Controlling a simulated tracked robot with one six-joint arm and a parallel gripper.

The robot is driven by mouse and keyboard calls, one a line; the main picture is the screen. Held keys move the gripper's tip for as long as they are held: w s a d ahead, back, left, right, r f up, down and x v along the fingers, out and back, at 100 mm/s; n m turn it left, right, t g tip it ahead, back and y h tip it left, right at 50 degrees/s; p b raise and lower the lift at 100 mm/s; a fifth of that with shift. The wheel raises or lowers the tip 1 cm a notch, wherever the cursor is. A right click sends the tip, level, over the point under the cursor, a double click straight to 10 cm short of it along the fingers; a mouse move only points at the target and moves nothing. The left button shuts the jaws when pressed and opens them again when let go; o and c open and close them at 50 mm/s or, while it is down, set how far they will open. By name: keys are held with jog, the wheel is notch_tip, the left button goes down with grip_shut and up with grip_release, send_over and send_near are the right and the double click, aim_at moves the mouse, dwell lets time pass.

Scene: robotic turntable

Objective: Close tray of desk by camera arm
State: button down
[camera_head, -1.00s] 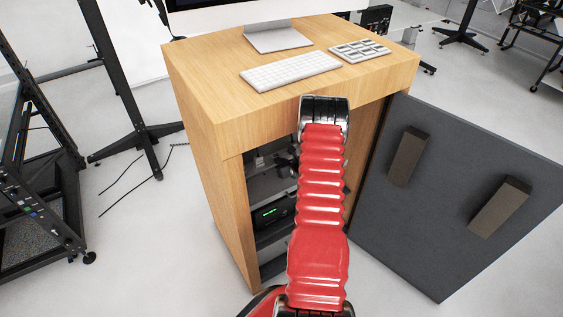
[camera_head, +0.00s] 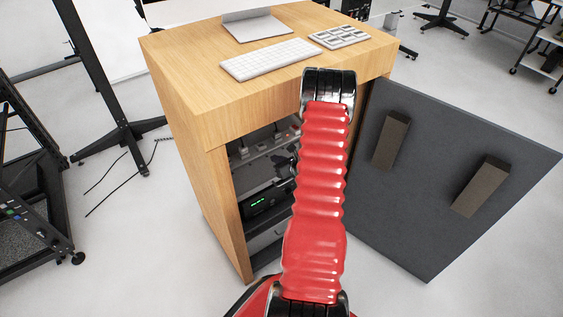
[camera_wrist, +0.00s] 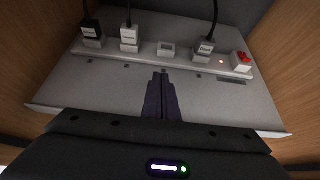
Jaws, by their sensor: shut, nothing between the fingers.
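The wooden desk (camera_head: 190,95) stands in the middle of the head view with its front compartment open. Inside, a grey tray (camera_head: 258,165) carries a power strip; in the wrist view the tray (camera_wrist: 80,85) lies level, with the white power strip (camera_wrist: 165,50) along its back. My gripper (camera_wrist: 162,76) is shut and empty. Its dark fingers point over the tray toward the strip; I cannot tell whether they touch the tray. In the head view my red arm hides the right part of the compartment and most of the gripper.
A dark door panel (camera_head: 440,225) with two blocks stands open at the desk's right. A keyboard (camera_head: 270,60) lies on top. Black frames stand left.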

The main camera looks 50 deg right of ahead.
jog(key=v, duration=0.4)
jog(key=shift+s, duration=0.1)
dwell(0.6)
